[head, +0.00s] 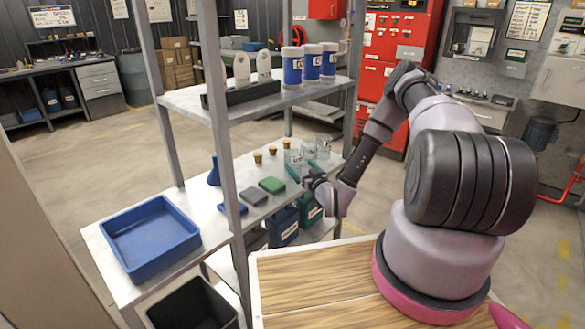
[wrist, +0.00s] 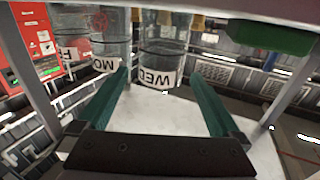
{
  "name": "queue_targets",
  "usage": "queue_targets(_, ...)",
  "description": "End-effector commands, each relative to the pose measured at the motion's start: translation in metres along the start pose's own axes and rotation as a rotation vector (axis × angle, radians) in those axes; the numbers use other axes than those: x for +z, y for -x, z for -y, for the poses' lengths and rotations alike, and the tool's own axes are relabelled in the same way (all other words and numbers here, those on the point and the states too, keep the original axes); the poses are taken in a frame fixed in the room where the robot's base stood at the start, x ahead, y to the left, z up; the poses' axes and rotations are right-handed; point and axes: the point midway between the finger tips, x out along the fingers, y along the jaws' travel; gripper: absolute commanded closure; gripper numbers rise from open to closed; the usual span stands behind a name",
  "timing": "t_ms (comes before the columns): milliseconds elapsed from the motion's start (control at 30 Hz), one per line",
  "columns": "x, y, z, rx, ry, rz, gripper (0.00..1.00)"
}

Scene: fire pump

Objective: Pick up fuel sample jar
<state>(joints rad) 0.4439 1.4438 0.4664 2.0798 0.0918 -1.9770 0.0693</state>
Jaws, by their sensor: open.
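Clear glass jars (head: 309,150) stand in a group on the middle shelf, partly hidden by my gripper and arm. The wrist view is upside down and shows three jars. The jar labelled WED (wrist: 162,52) is in front of my gripper, between the lines of its fingers. The jar labelled MO (wrist: 106,42) is to its left, and one with a label showing F (wrist: 72,36) is further left. My gripper (wrist: 160,80) has its two teal fingers spread wide, with nothing held. In the head view my gripper (head: 309,170) is at the jars, low over the shelf.
A grey sponge (head: 253,196) and green sponge (head: 272,185) lie on the middle shelf (head: 240,170), near small cork-topped items (head: 258,158). A blue tray (head: 150,237) is at the left. The upper shelf (head: 190,98), above, holds blue-white containers (head: 292,67). A shelf post (head: 222,120) stands in front.

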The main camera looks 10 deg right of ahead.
Motion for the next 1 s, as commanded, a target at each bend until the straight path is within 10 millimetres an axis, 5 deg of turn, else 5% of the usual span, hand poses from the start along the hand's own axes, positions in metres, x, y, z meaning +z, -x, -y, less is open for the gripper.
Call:
queue_targets(533,-0.005,-0.064,0.003,-0.001,0.002,0.0,0.0)
queue_targets(867,-0.004,-0.071,0.003,0.001,0.0,0.002,0.0)
queue_targets(1000,-0.004,-0.071,0.003,0.001,0.0,0.002,0.54)
